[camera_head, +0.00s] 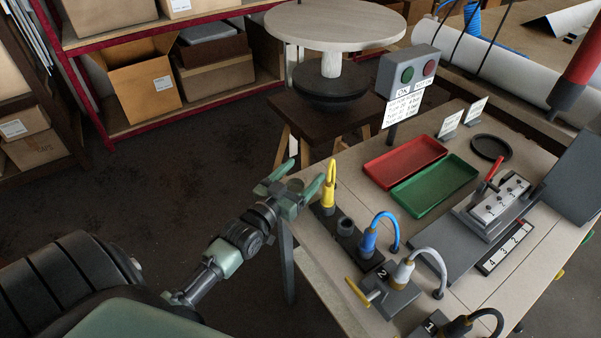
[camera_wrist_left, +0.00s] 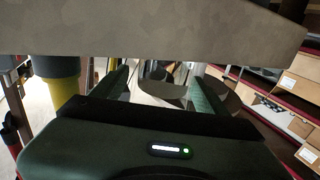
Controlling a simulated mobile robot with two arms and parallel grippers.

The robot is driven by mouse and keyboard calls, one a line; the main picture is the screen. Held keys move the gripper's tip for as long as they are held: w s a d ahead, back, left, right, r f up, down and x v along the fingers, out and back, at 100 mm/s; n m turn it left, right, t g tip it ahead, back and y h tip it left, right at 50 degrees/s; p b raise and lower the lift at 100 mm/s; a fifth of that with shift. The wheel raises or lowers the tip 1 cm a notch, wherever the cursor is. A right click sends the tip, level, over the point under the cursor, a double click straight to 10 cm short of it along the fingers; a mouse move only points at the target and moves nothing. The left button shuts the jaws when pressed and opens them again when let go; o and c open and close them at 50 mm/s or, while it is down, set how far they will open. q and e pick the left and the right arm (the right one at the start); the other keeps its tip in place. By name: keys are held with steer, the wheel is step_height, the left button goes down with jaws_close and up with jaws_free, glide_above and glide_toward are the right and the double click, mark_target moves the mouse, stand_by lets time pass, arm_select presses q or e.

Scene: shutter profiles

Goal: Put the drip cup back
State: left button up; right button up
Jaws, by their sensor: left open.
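My left gripper (camera_head: 302,178) is open, with green fingers, at the left edge of the workbench beside a yellow nozzle bottle (camera_head: 329,196). Nothing shows clearly held between its fingers; in the left wrist view the fingers (camera_wrist_left: 158,92) are spread, with a dark curved shape between or beyond them that I cannot identify. A small grey round cup or socket (camera_head: 345,226) stands in the dark rack between the yellow bottle and a blue bottle (camera_head: 371,239). I cannot tell for sure whether it is the drip cup. My right gripper is not in view.
A red tray (camera_head: 405,160) and a green tray (camera_head: 435,186) lie on the bench (camera_head: 318,250). A black round dish (camera_head: 491,147) is behind a metal fixture (camera_head: 497,205). A button box (camera_head: 408,70) stands at the back. A round turntable (camera_head: 335,22) is beyond; open floor lies left.

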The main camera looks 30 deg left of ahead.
arm_select(q)
steer(key=shift+r, duration=0.25)
steer(key=s, duration=1.2)
steer(key=shift+b, duration=0.35)
steer(key=shift+f, duration=0.2)
